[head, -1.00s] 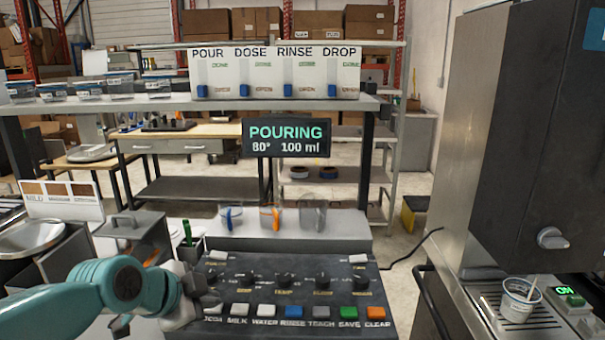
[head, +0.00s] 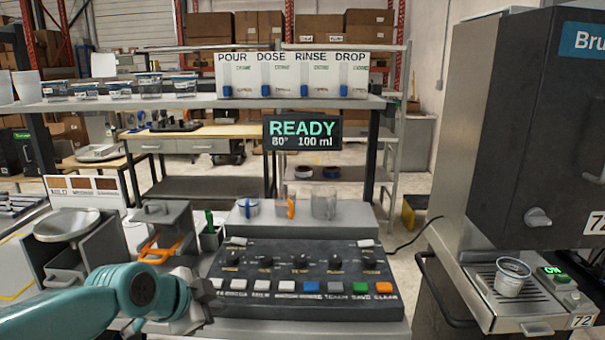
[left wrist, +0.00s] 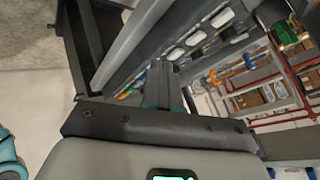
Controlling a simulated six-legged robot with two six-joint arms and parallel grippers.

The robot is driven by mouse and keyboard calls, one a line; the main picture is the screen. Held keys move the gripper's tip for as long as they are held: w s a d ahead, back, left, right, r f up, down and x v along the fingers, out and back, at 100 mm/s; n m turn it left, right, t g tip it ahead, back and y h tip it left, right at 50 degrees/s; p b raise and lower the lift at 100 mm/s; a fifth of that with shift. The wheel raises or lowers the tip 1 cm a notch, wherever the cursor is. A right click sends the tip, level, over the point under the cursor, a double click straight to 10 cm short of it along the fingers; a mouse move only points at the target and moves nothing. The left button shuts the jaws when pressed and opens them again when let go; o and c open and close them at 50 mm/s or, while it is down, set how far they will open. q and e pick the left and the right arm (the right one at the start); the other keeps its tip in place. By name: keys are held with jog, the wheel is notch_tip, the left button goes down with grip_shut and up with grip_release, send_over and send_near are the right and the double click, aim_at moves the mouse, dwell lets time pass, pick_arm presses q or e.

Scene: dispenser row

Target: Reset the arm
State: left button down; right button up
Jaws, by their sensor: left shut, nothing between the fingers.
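My teal left arm comes in from the lower left in the head view. Its left gripper (head: 208,298) is shut and empty at the left edge of the black control panel (head: 300,254), near the front row of coloured buttons. Whether it touches the panel cannot be told. In the left wrist view the gripper's dark fingers (left wrist: 162,88) are together, with a tilted row of buttons beyond. The display (head: 303,132) reads READY, 80°, 100 ml. My right gripper is not in view.
At right, a white cup (head: 512,278) stands on the drip tray of a tall machine (head: 540,130). A metal dispenser (head: 162,225) is at left.

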pick_arm(q)
jog(key=s+d+f+n+g+p, duration=0.1)
jog(key=s+f+n+g, duration=0.2)
jog(key=f, duration=0.9)
jog(key=s+d+f+n+g+p, duration=0.1)
jog(key=s+f+n, duration=0.25)
jog(key=f, duration=0.85)
jog(key=s+d+f+n+g, duration=0.1)
jog(key=s+f+n, duration=0.3)
jog(key=s+f, duration=0.3)
jog(key=s+d+f+n+g+p, duration=0.1)
jog(key=s+f+n, duration=0.4)
jog(key=s, duration=0.7)
notch_tip(320, 180, down, 2)
jog(key=shift+s+d+g, duration=0.2)
jog(key=shift+s+g, duration=0.2)
jog(key=shift+g, duration=0.4)
